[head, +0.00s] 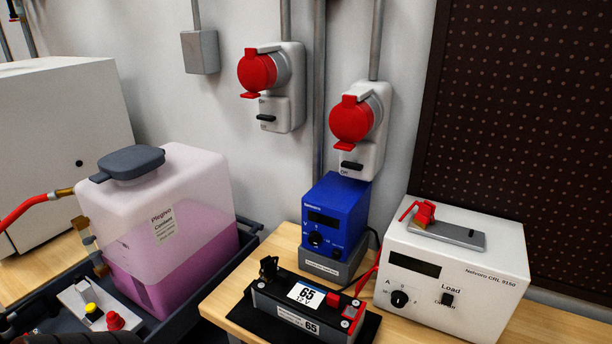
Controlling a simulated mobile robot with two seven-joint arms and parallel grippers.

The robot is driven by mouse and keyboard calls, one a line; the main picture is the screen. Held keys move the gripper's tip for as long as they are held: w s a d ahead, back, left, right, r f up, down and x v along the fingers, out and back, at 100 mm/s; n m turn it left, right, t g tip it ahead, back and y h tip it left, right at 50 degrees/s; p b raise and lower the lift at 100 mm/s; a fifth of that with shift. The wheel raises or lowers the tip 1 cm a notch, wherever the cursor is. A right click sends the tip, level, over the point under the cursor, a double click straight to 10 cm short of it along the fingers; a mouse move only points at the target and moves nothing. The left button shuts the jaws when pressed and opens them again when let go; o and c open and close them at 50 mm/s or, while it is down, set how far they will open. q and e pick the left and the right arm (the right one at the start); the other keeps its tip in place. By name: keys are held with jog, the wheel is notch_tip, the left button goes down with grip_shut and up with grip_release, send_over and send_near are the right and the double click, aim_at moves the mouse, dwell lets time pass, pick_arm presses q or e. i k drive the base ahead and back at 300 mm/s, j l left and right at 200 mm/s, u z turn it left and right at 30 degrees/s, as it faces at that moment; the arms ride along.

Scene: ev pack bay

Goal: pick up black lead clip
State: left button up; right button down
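The black lead clip (269,268) is small and dark. It stands upright at the left rear end of the black battery (270,304), which carries white "65" labels. It appears to sit on the battery's left terminal, but the exact contact is too small to tell.
The battery lies on a black mat (243,318) on a wooden bench (290,240). Behind it stands a blue supply (337,215). A white load unit (460,280) bears a red clip (424,213) on top. A coolant tank (185,255) stands left.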

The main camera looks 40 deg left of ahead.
aim_at(268, 269)
jog(key=u, duration=1.7)
